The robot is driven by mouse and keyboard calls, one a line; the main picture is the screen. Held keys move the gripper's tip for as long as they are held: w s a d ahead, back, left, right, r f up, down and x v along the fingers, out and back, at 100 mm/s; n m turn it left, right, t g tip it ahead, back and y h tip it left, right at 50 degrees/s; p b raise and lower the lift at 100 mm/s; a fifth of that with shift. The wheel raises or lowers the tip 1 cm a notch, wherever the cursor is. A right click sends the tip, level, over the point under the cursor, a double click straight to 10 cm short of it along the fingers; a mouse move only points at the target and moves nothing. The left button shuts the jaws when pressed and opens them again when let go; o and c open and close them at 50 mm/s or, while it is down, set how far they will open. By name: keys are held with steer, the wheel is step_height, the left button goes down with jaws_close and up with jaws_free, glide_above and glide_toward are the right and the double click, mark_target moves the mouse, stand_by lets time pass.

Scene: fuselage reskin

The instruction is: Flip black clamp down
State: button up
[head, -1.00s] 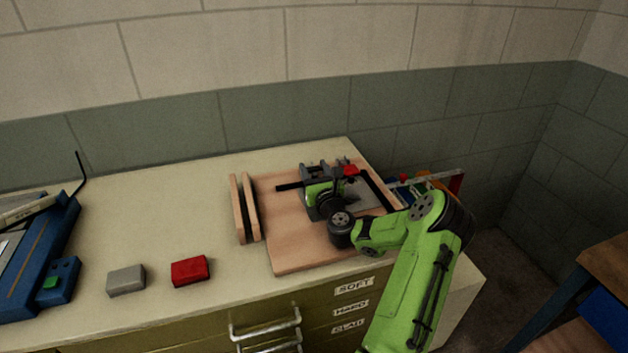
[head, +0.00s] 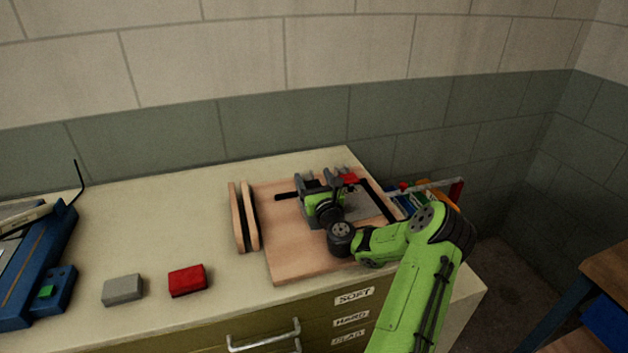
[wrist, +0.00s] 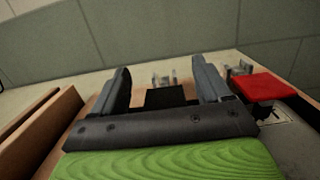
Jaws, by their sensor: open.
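The black clamp is partly hidden by my gripper. A black bar that looks like part of it (head: 284,196) sticks out to the left of my gripper in the head view. In the wrist view a black block (wrist: 168,96) shows between and beyond the fingers; I cannot tell whether they touch it. My gripper (head: 320,180) is open, low over the wooden board, its fingers pointing away from the head camera. Its two grey fingers stand apart in the wrist view (wrist: 162,78). A red clamp part (head: 349,178) is just right of my gripper, also seen in the wrist view (wrist: 268,86).
The wooden board (head: 290,262) lies on the bench and carries a grey plate (head: 362,208) and a second black bar (head: 378,200). Upright wooden strips (head: 240,222) stand at its left. A red block (head: 187,280) and a grey block (head: 122,289) lie front left.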

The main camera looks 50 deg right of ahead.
step_height(320, 180, up, 10)
steer(key=p, duration=0.6)
steer(key=w+a+n+g+y, duration=0.25)
steer(key=a+n+y, duration=0.25)
steer(key=a+n, duration=0.65)
steer(key=w+a+n+g+y, duration=0.1)
steer(key=w+a+n+y, duration=0.2)
steer(key=a+n+y, duration=0.8)
steer(key=s+a+r+n+g+h, duration=0.2)
steer(key=s+a+n+g+h, duration=0.35)
steer(key=a, duration=0.65)
steer(key=s+a+r+n+g, duration=0.1)
steer(key=s+a+n, duration=0.1)
steer(key=s+n, duration=0.5)
steer(key=s+a+r+n+g+h+p, duration=0.1)
steer(key=s+n, duration=0.5)
steer(key=s, duration=1.4)
steer(key=shift+a+n, duration=0.4)
steer(key=shift+a, duration=0.1)
